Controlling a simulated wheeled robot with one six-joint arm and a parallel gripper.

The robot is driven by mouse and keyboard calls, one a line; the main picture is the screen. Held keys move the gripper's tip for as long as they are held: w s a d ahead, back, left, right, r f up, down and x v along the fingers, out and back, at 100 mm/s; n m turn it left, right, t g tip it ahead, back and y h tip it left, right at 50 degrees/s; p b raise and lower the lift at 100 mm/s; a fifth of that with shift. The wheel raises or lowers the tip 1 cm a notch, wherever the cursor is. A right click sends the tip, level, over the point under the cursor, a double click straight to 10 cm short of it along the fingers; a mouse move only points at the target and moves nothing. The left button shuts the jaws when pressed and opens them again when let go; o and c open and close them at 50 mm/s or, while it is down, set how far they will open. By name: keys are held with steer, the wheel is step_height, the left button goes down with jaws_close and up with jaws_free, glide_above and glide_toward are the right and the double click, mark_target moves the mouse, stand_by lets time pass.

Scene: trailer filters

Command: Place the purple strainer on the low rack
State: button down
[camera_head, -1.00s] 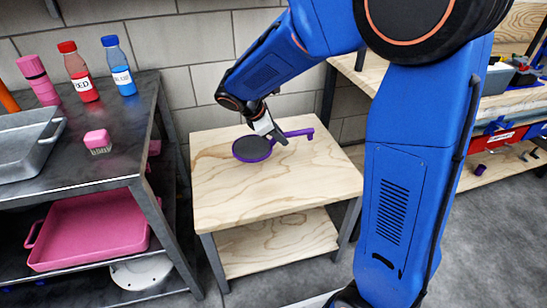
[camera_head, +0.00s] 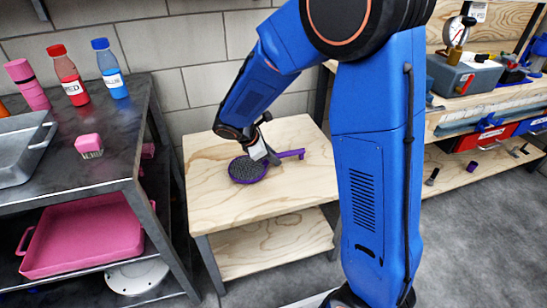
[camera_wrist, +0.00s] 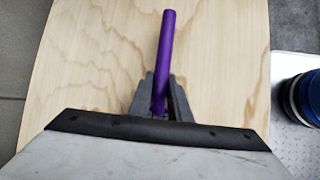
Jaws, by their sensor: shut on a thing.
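The purple strainer (camera_head: 248,169), with a round dark mesh and a straight handle, is over the top of the low wooden rack (camera_head: 215,205). Its handle points right in the head view. I cannot tell whether it touches the wood or hangs just above it. My gripper (camera_head: 264,157) is shut on the handle near the bowl. In the wrist view, the purple handle (camera_wrist: 167,48) sticks up from between the dark fingers of my gripper (camera_wrist: 160,98). The bowl is hidden there behind the gripper body.
A dark metal rack (camera_head: 110,165) at left holds a red bottle (camera_head: 67,75), a blue bottle (camera_head: 110,68), a grey tray (camera_head: 22,150) and a pink tray (camera_head: 85,235). A workbench (camera_head: 470,100) stands at right. The wooden rack's lower shelf (camera_head: 265,250) looks clear.

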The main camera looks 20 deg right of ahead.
steer(key=shift+f, duration=0.6)
steer(key=c, duration=1.6)
jaws_free()
steer(key=shift+c, duration=0.2)
steer(key=shift+r, duration=0.1)
steer(key=shift+r, duration=0.3)
steer(key=v, duration=1.2)
steer(key=s+d+r+m+y, duration=0.25)
steer(key=s+d+m, duration=0.2)
steer(key=s, duration=0.25)
steer(key=s+d+r+m+y, duration=0.1)
steer(key=s+d+r+m, duration=0.3)
steer(key=s+d, duration=0.3)
steer(key=s+d+m+t+y, duration=0.1)
steer(key=s+m+t+y, duration=0.1)
steer(key=s+m, duration=0.7)
steer(key=shift+s+t+y, duration=0.4)
steer(key=shift+s+y, duration=0.25)
steer(key=shift+s, duration=2.25)
steer(key=shift+d+r, duration=0.1)
steer(key=shift+d, duration=0.05)
